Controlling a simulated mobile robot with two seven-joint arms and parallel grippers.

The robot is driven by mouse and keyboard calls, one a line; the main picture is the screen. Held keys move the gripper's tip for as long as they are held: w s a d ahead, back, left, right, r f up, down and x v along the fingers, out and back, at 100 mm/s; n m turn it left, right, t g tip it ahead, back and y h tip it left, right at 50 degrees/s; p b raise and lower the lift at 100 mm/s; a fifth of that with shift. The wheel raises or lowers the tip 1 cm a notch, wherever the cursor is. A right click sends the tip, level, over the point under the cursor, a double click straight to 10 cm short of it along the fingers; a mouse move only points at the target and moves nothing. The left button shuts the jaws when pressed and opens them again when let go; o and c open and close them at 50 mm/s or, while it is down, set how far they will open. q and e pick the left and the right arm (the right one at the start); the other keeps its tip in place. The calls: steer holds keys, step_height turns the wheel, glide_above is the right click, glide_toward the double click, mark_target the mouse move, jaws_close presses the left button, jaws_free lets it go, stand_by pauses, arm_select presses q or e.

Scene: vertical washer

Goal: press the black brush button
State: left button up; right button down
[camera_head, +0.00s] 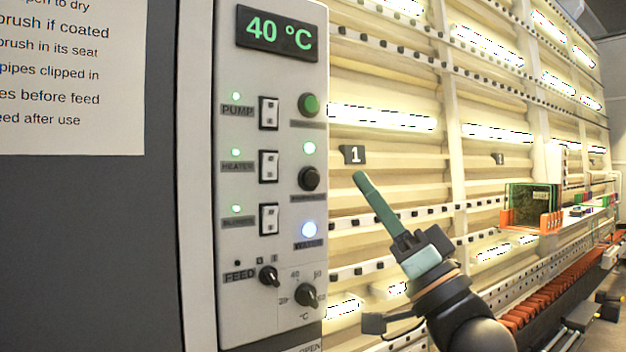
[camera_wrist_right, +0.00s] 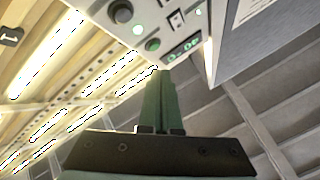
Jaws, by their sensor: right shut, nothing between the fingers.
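The black brush button (camera_head: 308,178) is a round black knob on the right column of the light grey control panel (camera_head: 232,300). A lit green lamp sits above it and a lit blue-white lamp below. In the right wrist view the black button (camera_wrist_right: 121,12) is near the top edge, left of the fingertips. My right gripper (camera_head: 360,178) is shut and empty. Its green fingers point up and left, and the tips appear just right of the panel's edge, apart from the button. The fingers also show in the right wrist view (camera_wrist_right: 157,85). My left gripper is not in view.
A green button (camera_head: 308,105) sits above the black one. Rocker switches (camera_head: 268,167) stand to its left, with knobs (camera_head: 306,295) below and a 40 °C display (camera_head: 277,33) on top. The ribbed, lit washer wall (camera_head: 390,130) runs back on the right. An orange rack (camera_head: 550,222) stands further away.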

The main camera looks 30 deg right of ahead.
mark_target(311, 179)
steer(key=shift+w, duration=0.1)
steer(key=shift+w+a+p, duration=0.2)
steer(key=shift+w+p, duration=0.2)
steer(key=shift+w, duration=1.75)
steer(key=shift+w+a+p, duration=0.15)
steer(key=shift+w+p, duration=0.25)
steer(key=shift+w, duration=1.75)
steer(key=shift+w, duration=0.1)
steer(key=shift+w, duration=0.35)
steer(key=shift+w+p, duration=0.4)
steer(key=shift+s, duration=0.8)
